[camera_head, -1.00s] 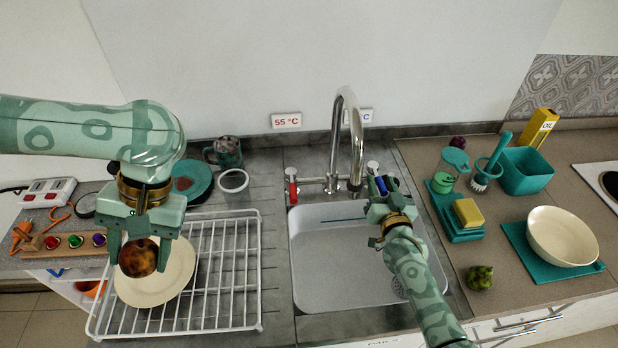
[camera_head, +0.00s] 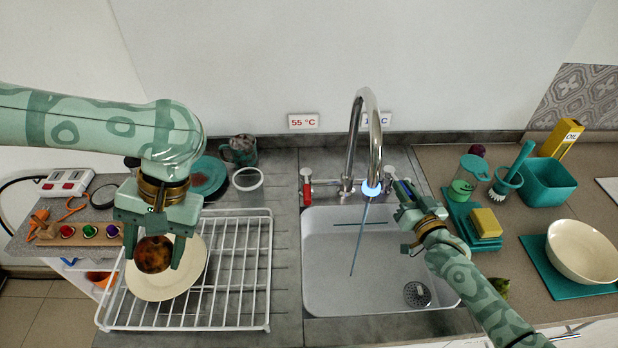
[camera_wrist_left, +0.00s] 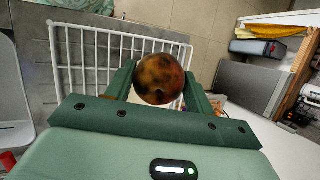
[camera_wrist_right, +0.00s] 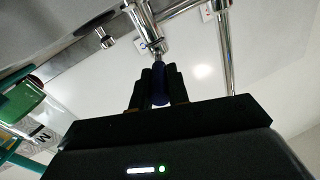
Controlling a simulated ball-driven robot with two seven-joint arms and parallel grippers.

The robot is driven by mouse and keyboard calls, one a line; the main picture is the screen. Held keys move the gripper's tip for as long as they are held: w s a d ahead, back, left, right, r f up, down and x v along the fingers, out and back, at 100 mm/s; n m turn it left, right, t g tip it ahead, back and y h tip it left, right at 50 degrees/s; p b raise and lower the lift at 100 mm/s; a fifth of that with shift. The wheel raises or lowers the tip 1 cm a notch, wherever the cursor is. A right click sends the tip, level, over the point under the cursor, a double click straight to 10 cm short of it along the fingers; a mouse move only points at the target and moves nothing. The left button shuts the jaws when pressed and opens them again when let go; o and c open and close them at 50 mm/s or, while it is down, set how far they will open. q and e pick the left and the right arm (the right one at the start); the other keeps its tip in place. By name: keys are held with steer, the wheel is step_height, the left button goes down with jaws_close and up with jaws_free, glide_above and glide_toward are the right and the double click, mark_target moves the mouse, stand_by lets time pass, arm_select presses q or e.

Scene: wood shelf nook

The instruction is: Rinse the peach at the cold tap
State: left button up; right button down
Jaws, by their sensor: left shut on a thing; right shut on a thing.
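The peach (camera_head: 154,254), dark orange with brown blotches, is held between the fingers of my left gripper (camera_head: 153,262) above the drying rack. The left wrist view shows the peach (camera_wrist_left: 159,78) between both fingers. My right gripper (camera_head: 402,192) is at the right side of the tap (camera_head: 358,130). In the right wrist view it is shut on the blue cold handle (camera_wrist_right: 159,88). A thin blue stream of water (camera_head: 359,240) falls from the spout, whose tip glows blue, into the white sink (camera_head: 330,285). The peach is well left of the stream.
A plate (camera_head: 190,277) lies on the white wire rack (camera_head: 240,280) below the peach. The red hot handle (camera_head: 306,187) is left of the spout. A soap tray with sponge (camera_head: 486,222) and a bowl (camera_head: 583,250) stand right of the sink. The space over the sink's left half is clear.

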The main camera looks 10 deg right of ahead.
steer(key=c, duration=1.3)
jaws_free()
steer(key=shift+c, duration=0.2)
steer(key=shift+s, duration=0.1)
